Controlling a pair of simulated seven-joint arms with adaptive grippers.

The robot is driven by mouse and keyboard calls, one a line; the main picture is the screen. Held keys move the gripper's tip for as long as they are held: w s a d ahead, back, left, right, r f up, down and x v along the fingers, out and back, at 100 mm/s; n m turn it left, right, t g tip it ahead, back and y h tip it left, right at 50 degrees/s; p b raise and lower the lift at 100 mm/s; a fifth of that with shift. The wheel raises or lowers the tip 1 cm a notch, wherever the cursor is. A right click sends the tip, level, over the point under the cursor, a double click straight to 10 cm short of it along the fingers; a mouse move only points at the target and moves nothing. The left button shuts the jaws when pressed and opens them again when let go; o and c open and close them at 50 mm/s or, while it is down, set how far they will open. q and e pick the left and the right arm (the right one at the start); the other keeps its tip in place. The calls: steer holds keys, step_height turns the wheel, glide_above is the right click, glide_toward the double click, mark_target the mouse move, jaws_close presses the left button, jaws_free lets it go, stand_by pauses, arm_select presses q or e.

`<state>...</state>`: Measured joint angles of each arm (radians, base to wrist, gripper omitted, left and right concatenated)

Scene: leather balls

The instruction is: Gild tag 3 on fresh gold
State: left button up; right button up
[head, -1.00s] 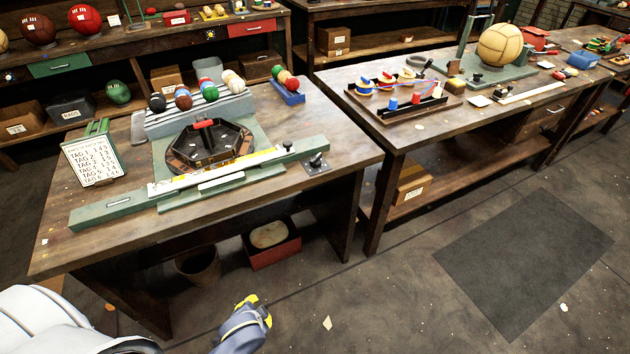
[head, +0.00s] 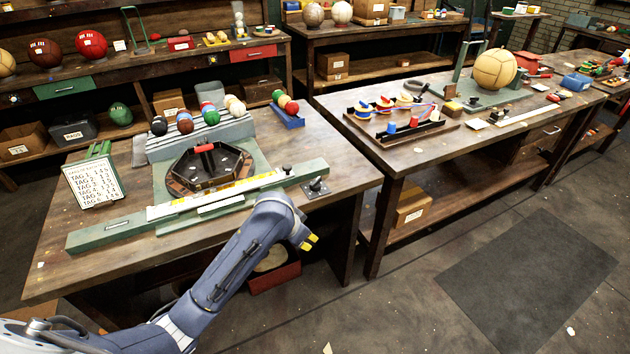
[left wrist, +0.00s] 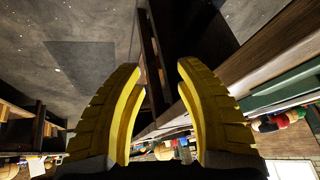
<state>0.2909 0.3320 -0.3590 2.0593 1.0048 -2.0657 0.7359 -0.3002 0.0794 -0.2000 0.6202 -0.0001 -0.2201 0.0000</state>
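My left gripper (head: 308,241) is in front of the near bench's right front edge, apart from everything. In the left wrist view its yellow fingers (left wrist: 158,110) stand apart with nothing between them. A long green bar with a pale ruled strip (head: 215,193) lies along the front of the near bench. Behind it sits a dark hexagonal tray (head: 208,168) with a red-topped handle. A card listing tags with numbers (head: 92,183) leans at the left; its digits are too small to read surely. I cannot pick out tag 3 or gold foil. My right gripper is not seen.
Several coloured balls (head: 185,122) sit on a stepped rack behind the tray. A blue block with balls (head: 288,110) stands at the back right. A second bench (head: 400,160) stands to the right. Open floor (head: 400,310) lies in front.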

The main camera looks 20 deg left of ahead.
arm_select(q)
steer(key=w+a+r, duration=0.1)
steer(key=w+r, duration=0.7)
steer(key=r, duration=0.2)
steer(key=n+g, duration=0.1)
steer(key=n, duration=0.1)
glide_toward(315, 181)
steer(key=x, duration=0.9)
steer(key=shift+w+f, duration=0.15)
steer(key=shift+f, duration=0.1)
jaws_close()
